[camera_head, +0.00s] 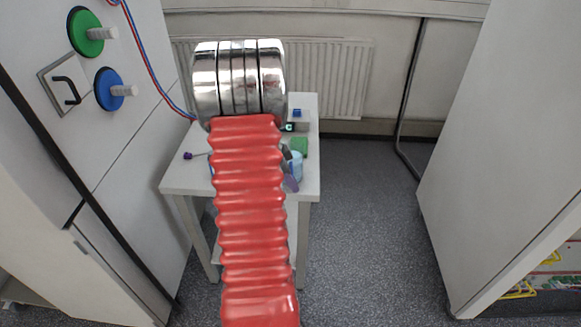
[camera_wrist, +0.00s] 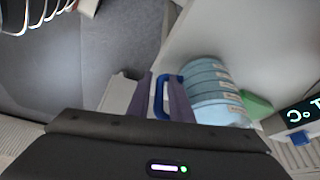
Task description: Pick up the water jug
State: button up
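The water jug (camera_wrist: 212,92) is a light-blue ribbed cylinder with a dark blue handle (camera_wrist: 158,97), seen in the wrist view. In the head view a small part of the jug (camera_head: 296,165) shows on the white table, mostly hidden behind my arm. My gripper (camera_wrist: 158,95) has purple-padded fingers and is at the handle side of the jug. The fingers stand apart with a narrow gap, and the handle's outer bar appears between them. I cannot tell whether either finger touches it. In the head view one purple finger (camera_head: 291,183) shows beside the jug.
A green object (camera_wrist: 257,104) and a device with a lit display (camera_wrist: 298,112) are close behind the jug. A small purple-ended item (camera_head: 188,155) lies at the table's left. Tall white cabinets stand left and right (camera_head: 500,130). Grey floor (camera_head: 365,220) is free right of the table.

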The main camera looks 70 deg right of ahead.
dwell(0.4)
grip_shut()
jog(key=shift+r, duration=0.1)
dwell(1.2)
